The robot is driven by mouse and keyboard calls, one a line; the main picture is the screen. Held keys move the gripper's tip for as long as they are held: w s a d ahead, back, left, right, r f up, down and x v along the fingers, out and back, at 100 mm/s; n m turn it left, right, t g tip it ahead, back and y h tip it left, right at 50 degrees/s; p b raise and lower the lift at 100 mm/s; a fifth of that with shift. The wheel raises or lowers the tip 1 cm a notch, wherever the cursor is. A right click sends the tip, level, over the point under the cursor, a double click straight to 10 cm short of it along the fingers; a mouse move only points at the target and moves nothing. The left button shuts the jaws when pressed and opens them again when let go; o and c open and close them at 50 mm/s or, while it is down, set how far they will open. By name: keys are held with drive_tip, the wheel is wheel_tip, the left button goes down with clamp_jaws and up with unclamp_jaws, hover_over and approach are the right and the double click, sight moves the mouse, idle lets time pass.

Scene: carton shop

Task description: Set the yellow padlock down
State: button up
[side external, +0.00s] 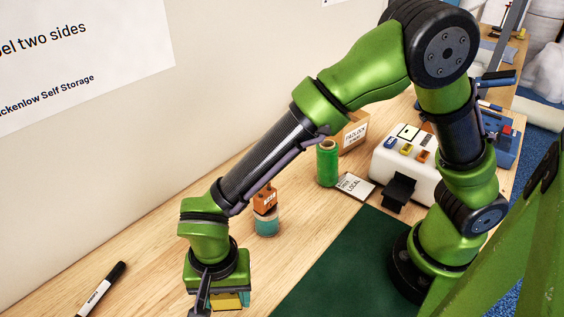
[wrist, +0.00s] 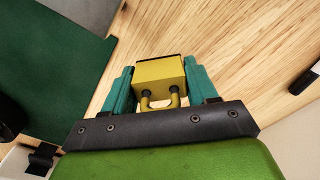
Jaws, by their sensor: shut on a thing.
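The yellow padlock (wrist: 160,74) sits between the two teal fingers of my gripper (wrist: 160,88) in the wrist view. Its body points away from the palm and its shackle lies toward the palm. My gripper is shut on it, with a finger on each side. In the side view, my gripper (side external: 224,301) is low at the bottom edge, and a bit of the yellow padlock (side external: 228,300) shows under the wrist. The wooden bench lies beneath; I cannot tell whether the padlock touches it.
A black marker (side external: 101,289) lies left of my gripper. A dark green mat (side external: 345,260) lies to the right. Bare wood surrounds my gripper.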

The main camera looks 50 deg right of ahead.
sight(213, 317)
drive_tip(key=shift+w+a+f, duration=0.15)
drive_tip(key=shift+w+a, duration=0.9)
drive_tip(key=shift+a, duration=0.2)
drive_tip(key=shift+f, duration=1.75)
drive_tip(key=shift+f, duration=0.1)
drive_tip(key=o, duration=1.3)
